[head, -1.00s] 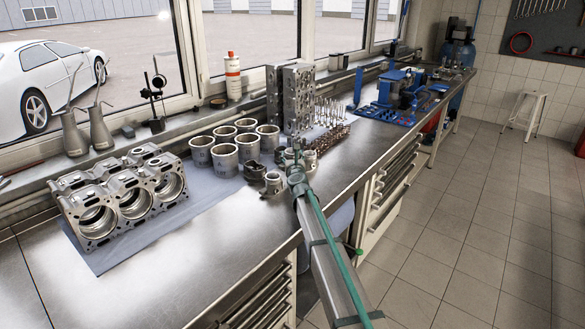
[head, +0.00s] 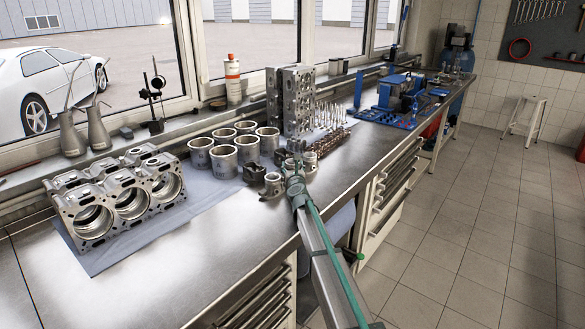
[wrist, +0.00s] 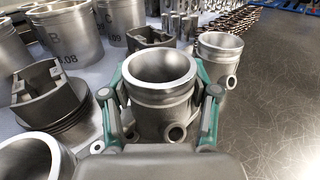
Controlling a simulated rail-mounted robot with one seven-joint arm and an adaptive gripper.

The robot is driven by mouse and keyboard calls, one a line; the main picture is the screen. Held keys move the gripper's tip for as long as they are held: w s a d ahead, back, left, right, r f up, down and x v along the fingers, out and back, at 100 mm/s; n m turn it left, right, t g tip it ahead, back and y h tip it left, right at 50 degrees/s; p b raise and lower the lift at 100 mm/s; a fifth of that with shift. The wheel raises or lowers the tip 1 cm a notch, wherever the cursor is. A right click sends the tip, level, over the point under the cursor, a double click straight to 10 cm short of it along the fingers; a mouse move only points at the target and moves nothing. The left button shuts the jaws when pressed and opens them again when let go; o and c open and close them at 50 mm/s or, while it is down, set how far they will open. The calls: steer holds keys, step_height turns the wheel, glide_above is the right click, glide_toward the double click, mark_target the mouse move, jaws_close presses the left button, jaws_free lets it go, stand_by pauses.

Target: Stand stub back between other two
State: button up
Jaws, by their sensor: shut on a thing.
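My gripper (wrist: 160,112) is shut on a metal stub (wrist: 160,75), a short hollow cylinder with a wide open rim and small side holes. The green-edged fingers lie on its left and right sides. The held stub looks about upright; its base is partly hidden, so I cannot tell whether it touches the bench. A second stub (wrist: 220,58) stands behind it to the right. A third stub (wrist: 32,158) is at the lower left, cut by the frame edge. In the head view my gripper (head: 294,176) is among the small parts, with a stub (head: 273,184) to its left.
A piston (wrist: 50,98) is close on the left and another piston (wrist: 150,38) behind the held stub. Cylinder liners (head: 223,160), an engine block (head: 125,200) and upright cylinder heads (head: 298,98) stand farther off. Bare bench (wrist: 275,90) lies to the right.

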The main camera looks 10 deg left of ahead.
mark_target(293, 168)
steer(key=shift+f, duration=0.1)
steer(key=o, duration=1.1)
steer(key=shift+r+p, duration=0.65)
steer(key=shift+p, duration=0.05)
steer(key=v, duration=0.4)
steer(key=shift+f+b, duration=0.1)
steer(key=shift+b, duration=0.2)
